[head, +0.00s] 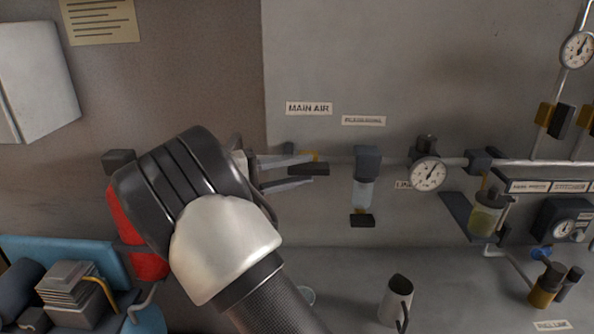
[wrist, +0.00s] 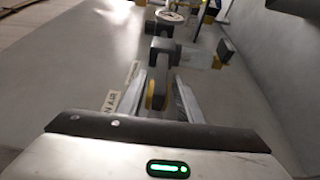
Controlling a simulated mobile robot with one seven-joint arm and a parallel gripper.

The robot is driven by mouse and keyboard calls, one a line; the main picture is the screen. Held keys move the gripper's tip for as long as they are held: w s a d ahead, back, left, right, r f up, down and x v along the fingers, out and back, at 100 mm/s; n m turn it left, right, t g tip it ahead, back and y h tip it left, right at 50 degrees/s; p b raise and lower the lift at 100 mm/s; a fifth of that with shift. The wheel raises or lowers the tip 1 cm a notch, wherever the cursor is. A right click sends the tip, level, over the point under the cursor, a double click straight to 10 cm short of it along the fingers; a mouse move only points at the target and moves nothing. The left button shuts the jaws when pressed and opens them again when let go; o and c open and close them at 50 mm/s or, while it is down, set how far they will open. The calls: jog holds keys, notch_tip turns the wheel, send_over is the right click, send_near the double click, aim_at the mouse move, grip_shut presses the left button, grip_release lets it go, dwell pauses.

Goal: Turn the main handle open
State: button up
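The main handle (head: 309,169) is a dark lever with a yellow part, on the wall pipe below the "MAIN AIR" label (head: 309,108). It appears to lie roughly level along the pipe. In the wrist view the handle (wrist: 157,92) shows its yellow edge between the fingers. My gripper (head: 312,168) reaches in from the left, one finger above the lever and one below. In the wrist view my gripper (wrist: 164,80) is open, with gaps visible beside the handle. Part of the valve body is hidden behind the upper finger.
Right along the pipe are a filter bowl (head: 363,190) with a dark lower handle (head: 362,220), a gauge (head: 428,174) and an oiler bowl (head: 486,217). A wall box (head: 35,80) is at upper left. The wall above the label is clear.

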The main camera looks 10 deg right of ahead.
jog(key=shift+a, duration=0.1)
jog(key=s+a+b, duration=0.1)
jog(key=s+a, duration=0.2)
jog(key=a, duration=1.4)
jog(key=shift+s+f, duration=0.15)
jog(key=shift+s, duration=0.05)
jog(key=shift+d, duration=0.1)
jog(key=s+d+r+g+y+p, duration=0.1)
jog(key=s+d+r+g+y, duration=0.2)
jog(key=d, duration=0.6)
jog(key=s+d+y+p, duration=0.1)
jog(key=s+d+y, duration=0.3)
jog(key=d, duration=0.5)
jog(key=s+d+m+t+y+p, duration=0.1)
jog(key=s+t+y, duration=0.4)
jog(key=s+y, duration=0.5)
jog(key=shift+s+d+r+m+y+p, duration=0.2)
jog(key=shift+s+r+m+y+p, duration=0.7)
jog(key=shift+s, duration=4)
